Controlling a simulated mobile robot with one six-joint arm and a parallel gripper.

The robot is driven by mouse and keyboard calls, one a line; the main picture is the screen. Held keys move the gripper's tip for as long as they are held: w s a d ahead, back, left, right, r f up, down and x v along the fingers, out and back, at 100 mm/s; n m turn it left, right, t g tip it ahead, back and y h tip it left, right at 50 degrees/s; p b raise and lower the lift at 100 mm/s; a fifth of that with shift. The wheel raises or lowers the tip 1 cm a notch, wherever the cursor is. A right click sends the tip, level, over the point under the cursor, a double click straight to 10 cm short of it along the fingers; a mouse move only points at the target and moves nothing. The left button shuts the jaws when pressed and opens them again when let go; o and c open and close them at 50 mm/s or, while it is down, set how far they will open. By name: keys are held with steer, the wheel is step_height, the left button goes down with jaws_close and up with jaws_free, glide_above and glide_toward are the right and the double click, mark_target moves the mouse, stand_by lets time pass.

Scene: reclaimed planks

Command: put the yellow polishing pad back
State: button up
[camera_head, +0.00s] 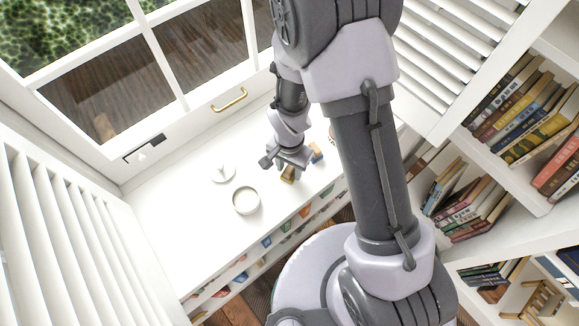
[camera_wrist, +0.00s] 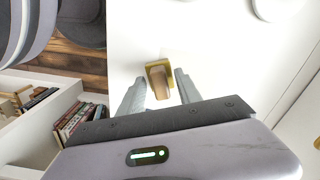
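The yellow polishing pad appears to be the small yellow and tan block (camera_wrist: 158,73) on the white surface in the wrist view. The same block (camera_head: 288,175) shows just under my gripper in the head view. My gripper (camera_wrist: 160,80) is open, with one finger on each side of the block and a visible gap to each finger. In the head view my gripper (camera_head: 291,163) points down over the white sill and hides part of the block. I cannot tell how far the fingers are above the surface.
A small tan and blue block (camera_head: 316,152) sits close to the right of my gripper. A round white dish (camera_head: 246,200) and a white stemmed piece (camera_head: 222,172) stand to the left on the white sill (camera_head: 180,215). Bookshelves (camera_head: 500,150) are at the right.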

step_height(320, 180, up, 12)
steer(key=p, duration=0.6)
step_height(320, 180, up, 11)
steer(key=t, duration=0.1)
glide_above(289, 168)
steer(key=d, duration=0.2)
steer(key=s+d+r+n+t+y, duration=0.1)
steer(key=s+d+r+t, duration=0.1)
steer(key=s+r, duration=0.3)
steer(key=s+d+r+n+t+y, duration=0.1)
steer(key=s+r, duration=0.5)
steer(key=r, duration=0.6)
steer(key=shift+s+d+t, duration=0.15)
steer(key=shift+d+t, duration=0.75)
steer(key=shift+d, duration=0.05)
steer(key=shift+f+b, duration=0.1)
steer(key=shift+b, duration=0.2)
